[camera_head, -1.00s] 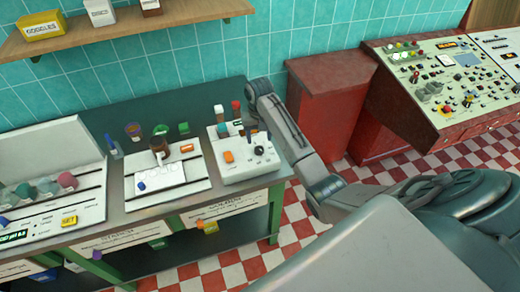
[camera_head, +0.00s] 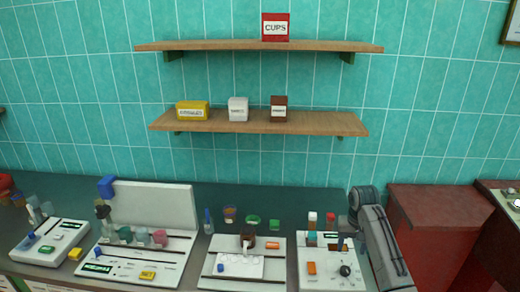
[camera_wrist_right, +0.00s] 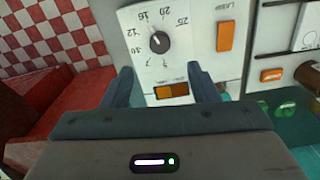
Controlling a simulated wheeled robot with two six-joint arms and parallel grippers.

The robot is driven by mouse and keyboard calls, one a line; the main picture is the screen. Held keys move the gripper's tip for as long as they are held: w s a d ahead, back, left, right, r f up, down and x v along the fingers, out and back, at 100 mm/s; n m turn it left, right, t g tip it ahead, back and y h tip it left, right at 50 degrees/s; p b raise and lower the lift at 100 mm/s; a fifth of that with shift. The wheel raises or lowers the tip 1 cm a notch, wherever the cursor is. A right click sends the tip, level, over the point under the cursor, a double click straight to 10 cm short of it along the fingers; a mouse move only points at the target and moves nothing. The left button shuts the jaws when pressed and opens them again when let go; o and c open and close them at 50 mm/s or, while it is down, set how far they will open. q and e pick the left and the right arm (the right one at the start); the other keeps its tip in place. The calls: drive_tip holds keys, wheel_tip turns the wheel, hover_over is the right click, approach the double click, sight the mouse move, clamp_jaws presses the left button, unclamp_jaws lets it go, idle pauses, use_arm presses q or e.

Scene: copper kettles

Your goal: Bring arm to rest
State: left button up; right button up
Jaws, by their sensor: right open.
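My right arm (camera_head: 385,245) rises along the right edge of the white dial device and bends over at the top. The right gripper (camera_head: 346,232) hangs over the device's back right part, pointing down. In the right wrist view the two dark fingers (camera_wrist_right: 164,78) are spread apart, with nothing between them but the white dial device (camera_wrist_right: 202,22) below. Its dark dial (camera_wrist_right: 159,42) and orange switch (camera_wrist_right: 225,37) show beyond the fingers. Whether the fingers touch the device I cannot tell. My left gripper is not in view.
A red cabinet (camera_head: 430,235) stands right of the arm. Other devices, including a white panel with coloured cups (camera_head: 143,236), line the green bench (camera_head: 180,190) to the left. Two wooden shelves (camera_head: 260,121) with boxes hang above on the tiled wall.

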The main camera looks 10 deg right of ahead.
drive_tip(key=n, duration=0.2)
hover_over(349, 290)
drive_tip(key=s+a, duration=0.3)
drive_tip(key=s, duration=0.1)
wheel_tip(349, 290, down, 8)
drive_tip(key=s+a+f+n+t, duration=0.15)
drive_tip(key=s+a, duration=0.25)
drive_tip(key=s, duration=0.6)
drive_tip(key=s+a+r+n+t, duration=0.1)
drive_tip(key=s+a+r, duration=0.1)
drive_tip(key=s, duration=0.7)
drive_tip(key=s+a+r+n+t, duration=0.1)
drive_tip(key=s+a+r, duration=0.15)
drive_tip(key=s, duration=0.65)
drive_tip(key=d+f+g+b, duration=0.15)
drive_tip(key=f+b, duration=0.25)
drive_tip(key=f, duration=1.6)
drive_tip(key=d+f+b, duration=0.2)
drive_tip(key=f+b, duration=0.2)
drive_tip(key=f, duration=1.6)
drive_tip(key=s+f+b, duration=0.3)
drive_tip(key=s+f, duration=0.6)
drive_tip(key=f, duration=0.3)
drive_tip(key=s+d+f+m+b, duration=0.1)
drive_tip(key=s+f+b, duration=0.2)
drive_tip(key=s+f, duration=0.6)
wheel_tip(349, 290, down, 3)
drive_tip(key=shift+s+g+h, duration=0.35)
drive_tip(key=shift+g+h, duration=0.05)
